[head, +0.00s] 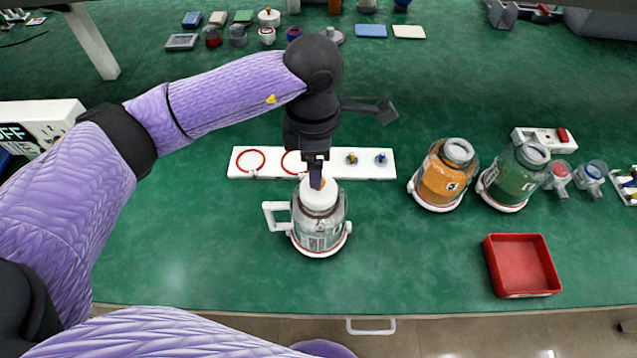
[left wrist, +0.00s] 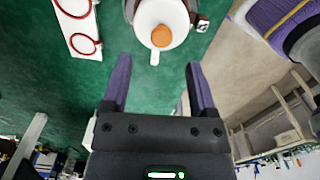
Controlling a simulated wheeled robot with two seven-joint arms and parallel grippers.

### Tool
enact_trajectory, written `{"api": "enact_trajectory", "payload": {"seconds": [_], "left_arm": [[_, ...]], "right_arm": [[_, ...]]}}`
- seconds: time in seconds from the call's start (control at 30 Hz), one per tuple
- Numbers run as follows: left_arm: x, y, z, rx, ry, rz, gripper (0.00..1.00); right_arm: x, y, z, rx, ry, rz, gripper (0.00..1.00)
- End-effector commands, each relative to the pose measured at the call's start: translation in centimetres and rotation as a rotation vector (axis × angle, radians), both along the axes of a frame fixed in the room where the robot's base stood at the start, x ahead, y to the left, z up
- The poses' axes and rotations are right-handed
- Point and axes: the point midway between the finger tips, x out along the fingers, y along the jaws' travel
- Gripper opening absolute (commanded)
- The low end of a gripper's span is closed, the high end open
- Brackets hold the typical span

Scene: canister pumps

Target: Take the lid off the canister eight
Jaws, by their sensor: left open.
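A clear glass canister (head: 318,232) with a white handle stands in the middle of the green table. Its white lid (head: 318,197) is on and has an orange knob (head: 316,183); I cannot read a number on the canister. In the left wrist view the lid (left wrist: 172,14) and its orange knob (left wrist: 162,36) lie just beyond my fingertips. My left gripper (head: 316,172) hangs over the knob and hides part of it. It also shows in the left wrist view (left wrist: 157,62), fingers apart with nothing between them. My right gripper is not in view.
A white board (head: 266,173) with red rings and small knobs lies behind the canister. An orange canister (head: 440,182) and a green canister (head: 513,180) stand to the right. A red tray (head: 521,265) lies at front right. The table's front left is clear.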

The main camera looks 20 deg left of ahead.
Motion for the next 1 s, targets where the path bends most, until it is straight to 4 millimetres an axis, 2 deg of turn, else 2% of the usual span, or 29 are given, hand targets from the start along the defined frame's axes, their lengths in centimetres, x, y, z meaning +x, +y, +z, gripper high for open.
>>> {"api": "enact_trajectory", "payload": {"seconds": [0.03,0.2,0.47,0.8,0.83,1.0], "left_arm": [[-0.1,-0.3,-1.3,-0.001,0.006,0.000,0.75],[0.0,-0.6,-4.3,-0.002,0.002,0.001,0.75],[0.1,-0.6,-4.7,-0.002,0.000,0.000,0.75],[0.1,-0.6,-4.7,-0.003,0.000,0.000,0.03],[0.1,-0.6,-4.7,-0.004,0.001,0.000,0.00],[0.1,-0.6,-4.7,-0.003,0.000,0.001,0.00]], "right_arm": [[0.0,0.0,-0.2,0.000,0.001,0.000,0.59],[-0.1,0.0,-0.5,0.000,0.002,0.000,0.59],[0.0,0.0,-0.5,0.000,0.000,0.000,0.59],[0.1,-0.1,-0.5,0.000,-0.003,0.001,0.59],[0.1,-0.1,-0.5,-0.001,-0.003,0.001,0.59],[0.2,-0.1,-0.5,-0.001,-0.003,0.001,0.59]]}}
